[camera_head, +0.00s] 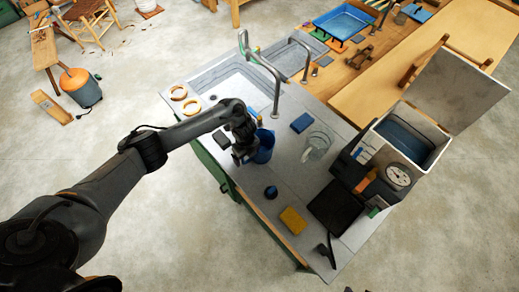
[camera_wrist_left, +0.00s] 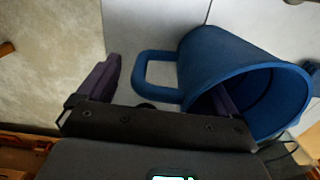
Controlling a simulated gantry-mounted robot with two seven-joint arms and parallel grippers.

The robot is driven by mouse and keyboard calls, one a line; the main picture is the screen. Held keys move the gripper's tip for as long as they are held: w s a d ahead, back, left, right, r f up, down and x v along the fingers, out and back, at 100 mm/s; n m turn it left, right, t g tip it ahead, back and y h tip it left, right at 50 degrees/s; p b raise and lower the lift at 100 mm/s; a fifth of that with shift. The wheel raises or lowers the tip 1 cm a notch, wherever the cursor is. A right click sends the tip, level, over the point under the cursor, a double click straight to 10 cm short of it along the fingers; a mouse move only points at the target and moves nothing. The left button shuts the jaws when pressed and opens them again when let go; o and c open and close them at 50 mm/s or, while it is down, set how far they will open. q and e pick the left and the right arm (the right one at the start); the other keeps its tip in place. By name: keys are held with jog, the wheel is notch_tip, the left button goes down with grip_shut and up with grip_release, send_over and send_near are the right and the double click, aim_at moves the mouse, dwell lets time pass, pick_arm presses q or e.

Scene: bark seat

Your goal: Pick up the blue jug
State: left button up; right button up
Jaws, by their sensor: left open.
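The blue jug (camera_head: 265,147) stands on the grey worktop near its left edge, beside the sink. In the left wrist view the jug (camera_wrist_left: 215,62) lies to the right, its open mouth toward the camera and its loop handle (camera_wrist_left: 139,68) pointing left. My left gripper (camera_head: 241,155) is at the jug's near left side, open. In the left wrist view the handle shows between the two fingers of my left gripper (camera_wrist_left: 167,74). One finger is clear to the left; the other overlaps the jug's mouth and seems to reach inside it. Contact cannot be told. My right gripper is not in view.
A clear glass jug (camera_head: 316,146) and a blue sponge (camera_head: 301,122) stand right of the blue jug. A dark round object (camera_head: 271,192) and a yellow sponge (camera_head: 293,220) lie nearer. The sink and tap (camera_head: 276,95) are behind. A scale (camera_head: 398,176) is at right.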

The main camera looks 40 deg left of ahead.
pick_arm(q)
jog(key=shift+c, duration=0.2)
jog(key=c, duration=1.2)
jog(key=shift+r, duration=0.15)
